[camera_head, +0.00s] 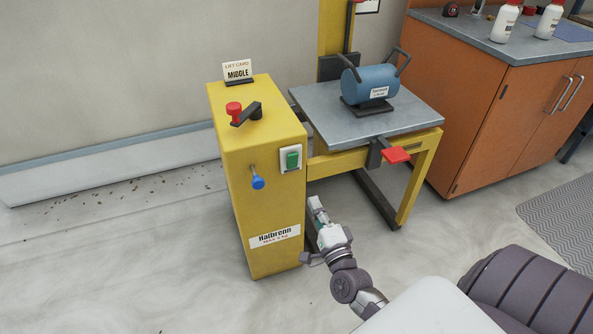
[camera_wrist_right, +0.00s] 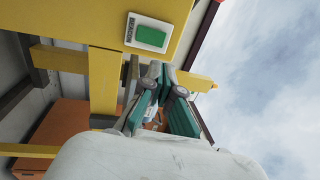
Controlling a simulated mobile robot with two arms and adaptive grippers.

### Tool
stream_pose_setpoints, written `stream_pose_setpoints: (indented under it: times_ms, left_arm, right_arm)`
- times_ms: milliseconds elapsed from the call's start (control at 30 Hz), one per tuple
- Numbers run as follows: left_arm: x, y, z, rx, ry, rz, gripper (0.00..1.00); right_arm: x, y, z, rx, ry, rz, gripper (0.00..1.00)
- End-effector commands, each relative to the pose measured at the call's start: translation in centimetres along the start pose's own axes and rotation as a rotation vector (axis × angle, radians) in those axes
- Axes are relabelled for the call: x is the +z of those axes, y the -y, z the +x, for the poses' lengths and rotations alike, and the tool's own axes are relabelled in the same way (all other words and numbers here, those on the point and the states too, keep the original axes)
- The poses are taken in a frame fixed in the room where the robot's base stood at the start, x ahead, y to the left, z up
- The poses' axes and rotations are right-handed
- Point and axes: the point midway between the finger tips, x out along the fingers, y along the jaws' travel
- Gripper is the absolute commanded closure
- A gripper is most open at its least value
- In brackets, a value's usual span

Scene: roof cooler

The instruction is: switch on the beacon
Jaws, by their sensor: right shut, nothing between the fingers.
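A green rocker switch (camera_head: 292,158) in a white frame sits on the front of the yellow lift housing (camera_head: 268,205), near its top right edge. It also shows in the right wrist view (camera_wrist_right: 150,35), where the frame is marked BEACON. I cannot tell which way the rocker is tipped. No beacon lamp can be made out. My right gripper (camera_head: 315,203) is shut and empty. It is below the switch and apart from it, by the housing's right side. In the right wrist view its fingertips (camera_wrist_right: 161,70) lie just below the switch. My left gripper is not in view.
The housing carries a red knob (camera_head: 234,109) with a black lever, a blue knob (camera_head: 257,182) and a card reading MIDDLE (camera_head: 238,70). A grey lift platform (camera_head: 335,125) holds a blue cylinder (camera_head: 372,82); a red pedal (camera_head: 396,154) juts out. An orange cabinet (camera_head: 500,115) stands right.

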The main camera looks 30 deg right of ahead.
Motion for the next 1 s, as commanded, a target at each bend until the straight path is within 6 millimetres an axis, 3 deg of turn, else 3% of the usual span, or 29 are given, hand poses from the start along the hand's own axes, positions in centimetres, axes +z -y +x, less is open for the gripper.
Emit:
stream_pose_setpoints:
  times_ms: [233, 367, 800, 1000]
  left_arm:
    - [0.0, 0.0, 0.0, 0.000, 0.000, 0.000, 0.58]
    - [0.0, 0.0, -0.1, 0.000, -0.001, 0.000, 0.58]
    - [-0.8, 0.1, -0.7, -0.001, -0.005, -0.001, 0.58]
    - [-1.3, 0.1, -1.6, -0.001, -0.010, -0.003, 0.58]
  right_arm:
    - [0.1, 0.0, 0.3, 0.002, 0.002, -0.003, 1.00]
    - [0.1, 0.0, 1.8, 0.001, 0.001, -0.004, 1.00]
    - [0.1, -0.1, 10.8, 0.001, 0.002, -0.005, 1.00]
    - [0.1, -0.2, 13.3, 0.003, 0.003, -0.005, 1.00]
